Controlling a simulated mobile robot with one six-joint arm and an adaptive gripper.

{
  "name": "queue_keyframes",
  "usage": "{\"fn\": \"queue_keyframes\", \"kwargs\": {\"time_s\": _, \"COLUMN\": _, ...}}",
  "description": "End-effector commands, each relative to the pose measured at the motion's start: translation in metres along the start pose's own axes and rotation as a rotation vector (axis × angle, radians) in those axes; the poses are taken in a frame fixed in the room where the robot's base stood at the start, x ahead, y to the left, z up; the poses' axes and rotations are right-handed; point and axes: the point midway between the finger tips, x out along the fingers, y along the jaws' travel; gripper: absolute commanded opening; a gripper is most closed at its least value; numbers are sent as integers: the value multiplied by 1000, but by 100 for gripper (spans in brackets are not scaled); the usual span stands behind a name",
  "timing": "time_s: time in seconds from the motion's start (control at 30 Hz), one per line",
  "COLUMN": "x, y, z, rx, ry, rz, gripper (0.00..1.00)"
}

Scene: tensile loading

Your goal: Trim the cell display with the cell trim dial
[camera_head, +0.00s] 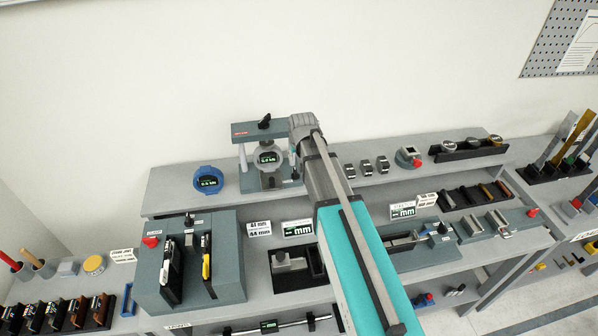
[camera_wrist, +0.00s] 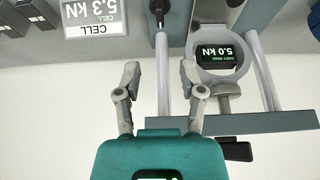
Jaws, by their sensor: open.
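The cell display (camera_wrist: 95,17) is at the upper left of the wrist view, upside down there, and reads 5.3 kN. A small black knob-like part (camera_wrist: 159,7) is cut off at the top edge beside it; I cannot tell whether it is the cell trim dial. The ring display (camera_wrist: 217,57) reads 5.0 kN and sits in the loading frame (camera_head: 268,128). My gripper (camera_wrist: 160,68) is open and empty, its fingers spread in front of a grey column of that frame. In the head view my arm hides the fingers and the cell display.
A blue round gauge (camera_head: 208,181) stands left of the frame on the raised shelf (camera_head: 168,190). A grey fixture (camera_head: 225,238) fills the lower left bench.

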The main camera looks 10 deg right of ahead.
Motion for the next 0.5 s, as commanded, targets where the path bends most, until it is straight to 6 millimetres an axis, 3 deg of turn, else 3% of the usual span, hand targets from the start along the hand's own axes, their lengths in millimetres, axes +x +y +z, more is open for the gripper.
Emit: {"fn": "queue_keyframes", "kwargs": {"time_s": 0.5, "x": 43, "y": -1, "z": 1, "rx": -1, "ry": 0, "rz": 0, "gripper": 51}}
